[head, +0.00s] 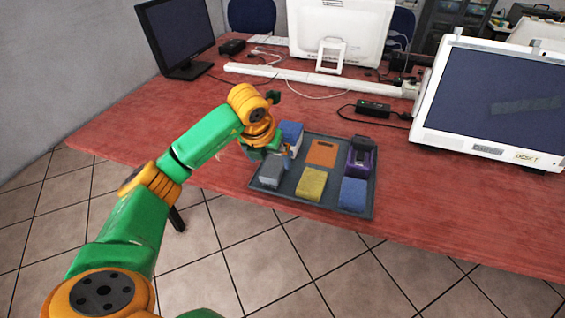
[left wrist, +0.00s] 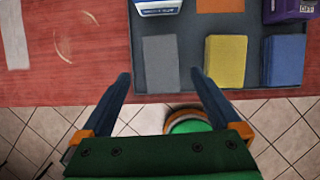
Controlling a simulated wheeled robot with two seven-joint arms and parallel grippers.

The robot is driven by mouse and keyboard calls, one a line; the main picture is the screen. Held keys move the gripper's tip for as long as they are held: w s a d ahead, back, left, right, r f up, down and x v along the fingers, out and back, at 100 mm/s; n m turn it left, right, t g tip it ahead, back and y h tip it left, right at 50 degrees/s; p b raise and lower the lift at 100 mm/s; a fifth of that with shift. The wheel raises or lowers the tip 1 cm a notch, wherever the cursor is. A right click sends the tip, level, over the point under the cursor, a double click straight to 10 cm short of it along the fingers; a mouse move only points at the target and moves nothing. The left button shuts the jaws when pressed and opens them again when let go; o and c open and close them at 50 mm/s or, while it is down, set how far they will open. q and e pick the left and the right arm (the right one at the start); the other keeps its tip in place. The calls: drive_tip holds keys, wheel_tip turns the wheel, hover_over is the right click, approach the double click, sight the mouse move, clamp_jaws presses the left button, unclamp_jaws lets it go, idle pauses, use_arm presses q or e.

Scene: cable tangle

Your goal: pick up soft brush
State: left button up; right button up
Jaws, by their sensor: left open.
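A dark tray (head: 286,192) on the red table holds several items. None is plainly a brush, so I cannot tell which one is the soft brush. A grey block (head: 270,176) lies in the tray's near left part; it also shows in the left wrist view (left wrist: 160,62). My left gripper (left wrist: 160,74) is open and empty, its two fingers apart over the tray's near edge, with the grey block between their tips in the picture. Whether they touch it, I cannot tell. In the head view its fingers are mostly hidden by the wrist. My right gripper is not in view.
The tray also holds a yellow block (head: 311,185), a blue block (head: 353,195), an orange flat piece (head: 321,153), a purple item (head: 361,158) and a blue-and-white item (head: 292,135). Monitors (head: 492,95) and cables stand behind.

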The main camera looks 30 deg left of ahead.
sight(273, 166)
use_arm(q)
drive_tip(key=x, duration=0.5)
drive_tip(key=shift+w+f+p, duration=0.1)
drive_tip(key=shift+w+p, duration=0.1)
drive_tip(key=shift+p, duration=0.15)
drive_tip(key=shift+w+f, duration=0.15)
drive_tip(key=shift+f, duration=0.05)
drive_tip(key=shift+r, duration=0.1)
drive_tip(key=c, duration=1.5)
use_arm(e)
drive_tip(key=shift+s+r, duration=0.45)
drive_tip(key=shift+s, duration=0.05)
use_arm(q)
drive_tip(key=shift+r, duration=0.15)
